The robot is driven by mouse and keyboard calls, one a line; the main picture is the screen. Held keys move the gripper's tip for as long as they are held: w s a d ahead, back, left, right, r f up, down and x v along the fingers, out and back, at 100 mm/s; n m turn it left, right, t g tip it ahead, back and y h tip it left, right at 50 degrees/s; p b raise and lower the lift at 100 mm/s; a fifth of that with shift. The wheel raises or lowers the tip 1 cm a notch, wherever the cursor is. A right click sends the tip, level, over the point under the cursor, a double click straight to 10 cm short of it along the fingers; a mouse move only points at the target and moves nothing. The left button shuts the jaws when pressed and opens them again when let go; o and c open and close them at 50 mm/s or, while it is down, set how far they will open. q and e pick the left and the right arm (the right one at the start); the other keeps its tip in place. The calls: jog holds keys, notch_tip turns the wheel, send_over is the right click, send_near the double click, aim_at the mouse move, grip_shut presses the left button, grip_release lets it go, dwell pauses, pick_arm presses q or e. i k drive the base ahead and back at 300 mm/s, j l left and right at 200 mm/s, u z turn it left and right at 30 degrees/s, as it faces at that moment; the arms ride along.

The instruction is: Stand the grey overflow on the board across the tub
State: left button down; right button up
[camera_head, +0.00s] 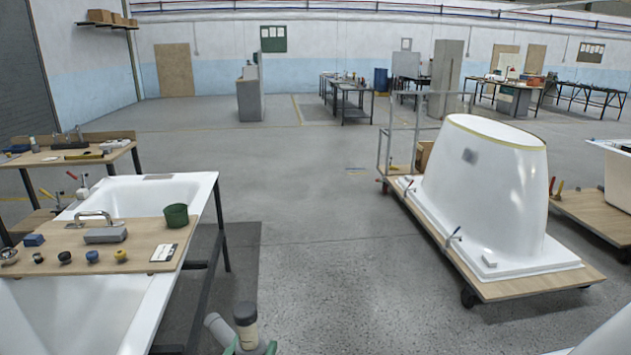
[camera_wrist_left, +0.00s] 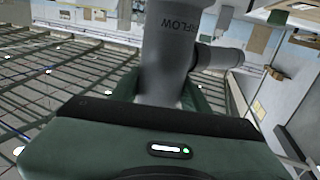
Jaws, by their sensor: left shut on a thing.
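The grey overflow (camera_head: 217,327) is a pipe with a side branch, a cream collar and a dark top, at the bottom centre of the head view. My left gripper (camera_head: 250,347), green and partly cut off by the lower edge, is shut on it. In the left wrist view the grey pipe (camera_wrist_left: 167,55) stands in the jaws with lettering on its side. The wooden board (camera_head: 136,233) lies across the white tub (camera_head: 140,193) at the left. The overflow is right of the board and apart from it. My right gripper is not in view.
A white shell (camera_head: 490,190) stands on a trolley at right.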

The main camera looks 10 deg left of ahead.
aim_at(63, 239)
jog(key=i+u, duration=0.25)
jog(key=i, duration=0.3)
jog(key=i+u, duration=0.2)
jog(key=i, duration=0.35)
jog(key=i+l+u, duration=0.25)
jog(key=i, duration=0.3)
jog(key=i+l+u, duration=0.25)
jog(key=i, duration=0.3)
jog(key=i+j+u, duration=0.25)
jog(key=i+u, duration=0.2)
jog(key=i+j+u, duration=0.1)
jog(key=i+u, duration=0.85)
jog(key=z, duration=0.35)
jog(key=i, duration=0.05)
